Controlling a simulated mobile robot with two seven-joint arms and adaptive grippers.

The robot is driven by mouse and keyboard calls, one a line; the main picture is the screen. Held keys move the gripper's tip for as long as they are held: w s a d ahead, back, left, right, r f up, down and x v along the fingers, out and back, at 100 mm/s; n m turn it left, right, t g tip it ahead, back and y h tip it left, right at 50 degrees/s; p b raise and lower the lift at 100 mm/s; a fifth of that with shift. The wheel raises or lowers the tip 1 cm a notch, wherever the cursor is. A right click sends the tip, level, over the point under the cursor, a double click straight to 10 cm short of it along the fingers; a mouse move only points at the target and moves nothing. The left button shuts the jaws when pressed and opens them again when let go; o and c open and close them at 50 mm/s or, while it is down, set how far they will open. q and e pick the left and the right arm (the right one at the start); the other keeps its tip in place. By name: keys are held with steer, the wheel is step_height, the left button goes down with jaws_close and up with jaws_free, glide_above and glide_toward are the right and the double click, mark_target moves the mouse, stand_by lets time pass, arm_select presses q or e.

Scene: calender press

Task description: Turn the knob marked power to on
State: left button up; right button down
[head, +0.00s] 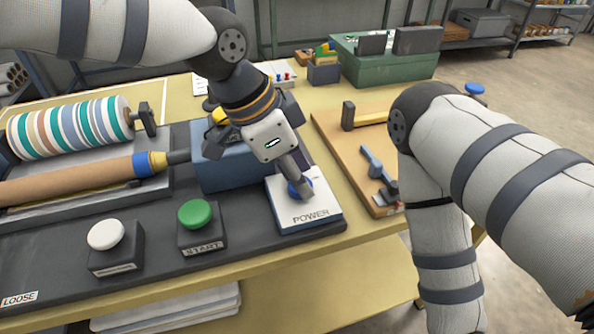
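The knob marked power (296,187) is blue and sits on a white plate (325,212) with POWER lettered along its front edge. The plate is on the front right of the dark press base. My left gripper (304,193) reaches down onto the knob from above, its fingers close together and at the knob. The gripper hides part of the knob and most of the markings around it, so I cannot tell which way the knob points or whether the fingers are closed around it. My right arm is at the right; its gripper is out of view.
A green START button (195,212) and a white button (106,233) stand left of the power plate. A blue block (222,170) is close behind. A wooden board (338,135) with tools lies to the right. The striped roller (70,127) is at left.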

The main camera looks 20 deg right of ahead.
steer(key=shift+s+f, duration=0.1)
steer(key=shift+s, duration=0.05)
arm_select(q)
steer(key=shift+w+f+m+g+b, duration=0.2)
steer(key=shift+m+g+b, duration=0.3)
steer(key=shift+m, duration=0.6)
steer(key=m+g+b, duration=0.1)
steer(key=m, duration=0.1)
steer(key=shift+m, duration=0.3)
steer(key=m+g+b, duration=0.1)
steer(key=m, duration=0.2)
steer(key=shift+d+m+y, duration=0.1)
steer(key=shift+m+y, duration=0.2)
steer(key=shift+y, duration=0.1)
steer(key=shift+r+m+g+y+b, duration=0.15)
steer(key=shift+m+g+y+b, duration=0.45)
steer(key=shift+m, duration=1.1)
arm_select(e)
steer(key=s+f+g, duration=0.2)
steer(key=s+f, duration=0.2)
steer(key=f, duration=0.1)
steer(key=shift+s, duration=0.35)
arm_select(q)
steer(key=o, duration=1.2)
steer(key=shift+c, duration=0.2)
